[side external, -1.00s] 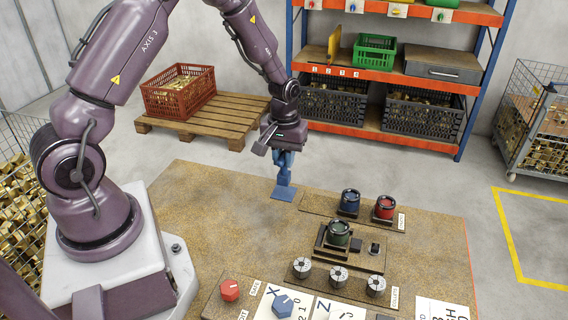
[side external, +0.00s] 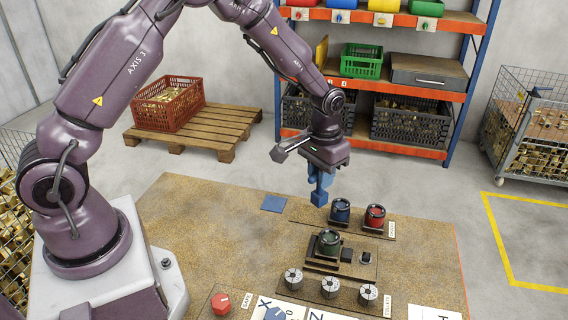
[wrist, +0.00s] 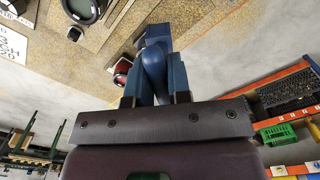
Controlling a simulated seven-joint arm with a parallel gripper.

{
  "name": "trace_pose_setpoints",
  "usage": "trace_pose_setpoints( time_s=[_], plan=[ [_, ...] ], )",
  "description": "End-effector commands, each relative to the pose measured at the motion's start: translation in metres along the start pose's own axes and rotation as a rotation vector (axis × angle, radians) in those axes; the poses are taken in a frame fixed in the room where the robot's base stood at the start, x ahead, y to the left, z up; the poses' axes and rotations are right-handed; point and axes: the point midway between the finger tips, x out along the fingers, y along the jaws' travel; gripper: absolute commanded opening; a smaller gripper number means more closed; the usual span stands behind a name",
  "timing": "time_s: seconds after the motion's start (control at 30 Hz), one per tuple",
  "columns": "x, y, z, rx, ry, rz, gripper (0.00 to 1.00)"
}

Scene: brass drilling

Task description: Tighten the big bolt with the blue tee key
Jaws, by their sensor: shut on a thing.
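My gripper (side external: 321,172) is shut on the blue tee key (side external: 319,197) and holds it upright above the brown bench, just behind and left of the blue-topped round piece. In the wrist view the key (wrist: 152,62) sits between the two blue fingers, its square end pointing away from the palm. A green round piece (side external: 329,242) stands in a dark fixture at the bench's middle. A small dark block (side external: 365,257) is just right of it. I cannot tell which part is the big bolt.
A blue round piece (side external: 341,210) and a red one (side external: 375,216) stand on a board below the key. A bare blue square (side external: 274,203) lies on the bench. Several grey collets (side external: 330,287) and a red knob (side external: 221,303) are in front. The bench's left side is clear.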

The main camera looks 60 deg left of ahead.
Motion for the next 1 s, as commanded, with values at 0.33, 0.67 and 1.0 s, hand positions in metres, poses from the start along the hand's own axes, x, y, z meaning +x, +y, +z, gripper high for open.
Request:
trace_pose_setpoints(
  time_s=[0.33, 0.67, 1.0],
  plan=[
    [-0.017, 0.129, 0.0, 0.611, 0.003, -0.004, 0.0],
    [-0.01, 0.148, 0.003, 0.713, 0.001, -0.006, 0.0],
    [0.028, 0.148, 0.003, 0.699, 0.001, -0.006, 0.0]
  ],
)
